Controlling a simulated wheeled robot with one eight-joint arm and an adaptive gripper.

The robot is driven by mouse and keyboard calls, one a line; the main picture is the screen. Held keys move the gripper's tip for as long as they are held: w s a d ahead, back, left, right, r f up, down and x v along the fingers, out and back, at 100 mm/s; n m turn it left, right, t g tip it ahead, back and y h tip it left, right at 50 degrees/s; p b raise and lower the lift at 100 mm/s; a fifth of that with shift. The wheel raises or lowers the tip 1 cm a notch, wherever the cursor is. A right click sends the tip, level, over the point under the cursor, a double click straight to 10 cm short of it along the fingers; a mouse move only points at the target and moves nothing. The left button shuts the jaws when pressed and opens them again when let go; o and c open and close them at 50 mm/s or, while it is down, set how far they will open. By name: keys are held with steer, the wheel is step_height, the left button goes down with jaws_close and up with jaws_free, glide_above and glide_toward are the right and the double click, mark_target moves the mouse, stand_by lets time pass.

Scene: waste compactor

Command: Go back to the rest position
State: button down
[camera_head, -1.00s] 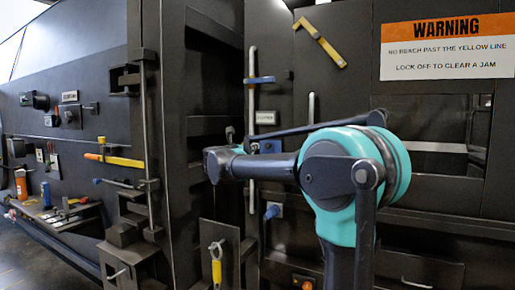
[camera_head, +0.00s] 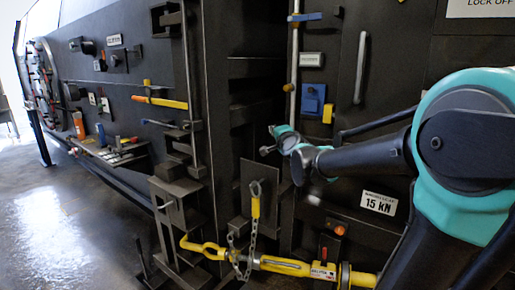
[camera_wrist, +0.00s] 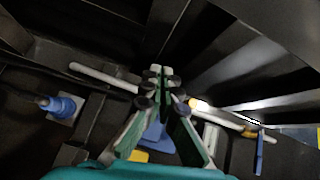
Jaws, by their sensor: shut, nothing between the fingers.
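My gripper (camera_wrist: 158,78) shows in the wrist view with its two green-edged fingers drawn together and nothing between the tips. It points into the dark machine front, near a pale vertical rod (camera_wrist: 105,78); I cannot tell whether they touch. In the head view my teal and black arm reaches from the right edge toward the centre, with the wrist in front of the machine. The fingers are too small and partly hidden there to read.
A yellow bar with a chain (camera_head: 285,265) lies low in front. Open floor (camera_head: 50,220) lies at the left.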

steer(key=s+d+f+n+g+h, duration=0.1)
steer(key=s+d+f+n+g, duration=0.25)
steer(key=s+f, duration=0.45)
steer(key=s+d+f+n+g+h, duration=0.25)
steer(key=s+d+f+n, duration=0.3)
steer(key=f, duration=0.55)
steer(key=s+d+f+n+g+h, duration=0.1)
steer(key=s+d+f+n+g, duration=0.3)
steer(key=s+f, duration=0.4)
steer(key=s+f+g, duration=0.3)
steer(key=s+f, duration=0.5)
steer(key=s, duration=0.3)
steer(key=shift+s+f, duration=0.3)
steer(key=shift+f, duration=0.05)
steer(key=shift+y, duration=0.25)
